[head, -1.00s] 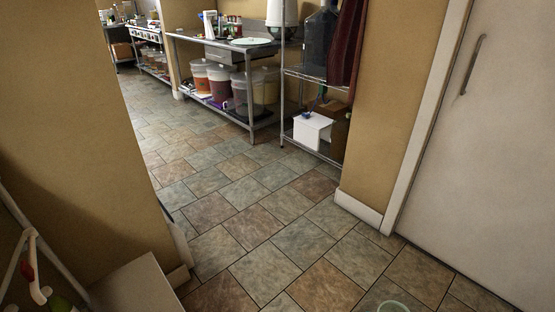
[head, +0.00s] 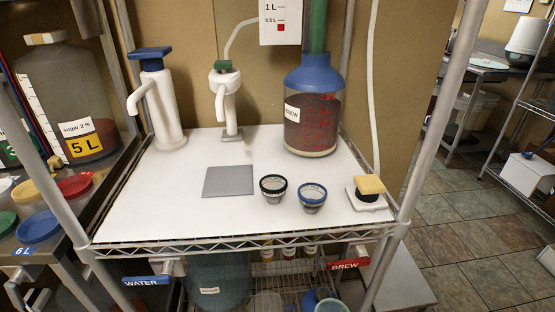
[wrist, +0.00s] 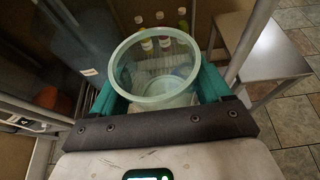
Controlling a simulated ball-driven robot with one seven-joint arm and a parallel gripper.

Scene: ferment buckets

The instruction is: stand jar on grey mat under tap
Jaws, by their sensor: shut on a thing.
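A clear, greenish round jar (wrist: 160,97) is in my gripper (wrist: 160,84) in the wrist view. The teal fingers press on its left and right sides, and its open mouth faces the camera. I see through it, and it looks empty. The grey mat (head: 229,181) lies flat and bare on the white shelf top in the head view. A white tap with a green top (head: 226,98) stands behind the mat, its spout above the shelf.
Two small cups (head: 312,197), rimmed black and blue, stand right of the mat. A white pump with a blue top (head: 160,105) stands back left, a BREW bottle (head: 312,105) back right. A yellow sponge (head: 369,185) is at the right edge. Metal posts (head: 433,120) frame the shelf.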

